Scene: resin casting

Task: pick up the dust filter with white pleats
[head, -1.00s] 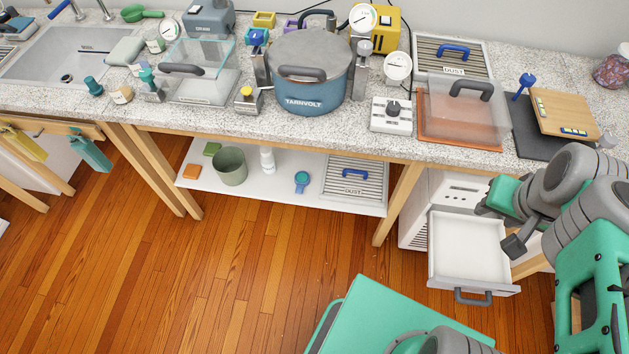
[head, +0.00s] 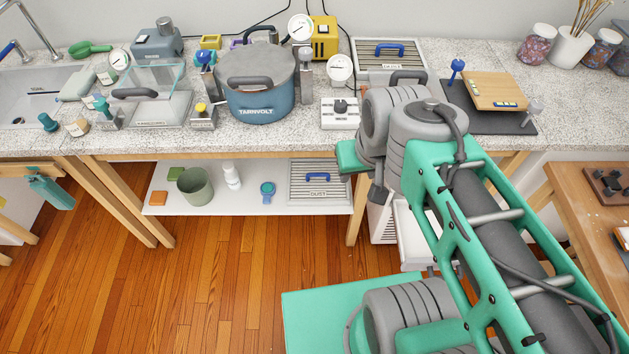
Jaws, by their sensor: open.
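Two slatted panels marked DUST, each with a blue handle, are in the head view. One dust filter (head: 370,62) lies on the counter at the back, right of the round gauge. The other dust filter (head: 300,192) lies on the low white shelf under the counter. Both show pale stripes; I cannot tell from here whose pleats are the whiter. My gripper (head: 360,181) is open, only partly seen below my wrist, in front of the counter edge and right of the shelf filter. It is apart from both filters.
A blue TARNVOLT pot (head: 259,101) and a control box (head: 340,115) stand on the counter. A green cup (head: 195,187) and a blue-green item (head: 267,190) sit on the shelf. A table leg (head: 356,218) stands right of the shelf.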

